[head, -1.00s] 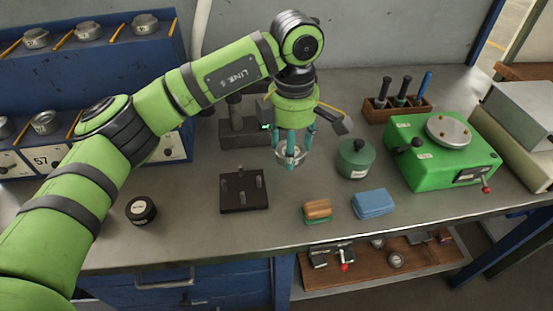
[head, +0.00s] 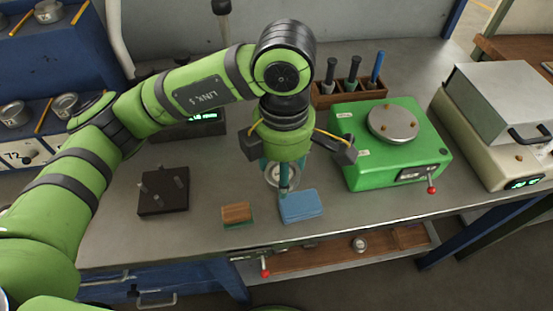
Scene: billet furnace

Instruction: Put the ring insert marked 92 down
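My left gripper (head: 282,184) points down over the bench, just behind the blue cloth (head: 301,206). Its teal fingers are closed around a pale metal ring (head: 282,176), which appears to be held above the bench top; its marking is not readable. My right gripper is not in view.
A black block with upright pegs (head: 163,191) stands left. A brown-topped brush block (head: 237,215) lies near the front edge. A green machine with a round plate (head: 393,145) stands right, a tool rack (head: 349,92) behind. Bare bench (head: 210,170) lies between block and gripper.

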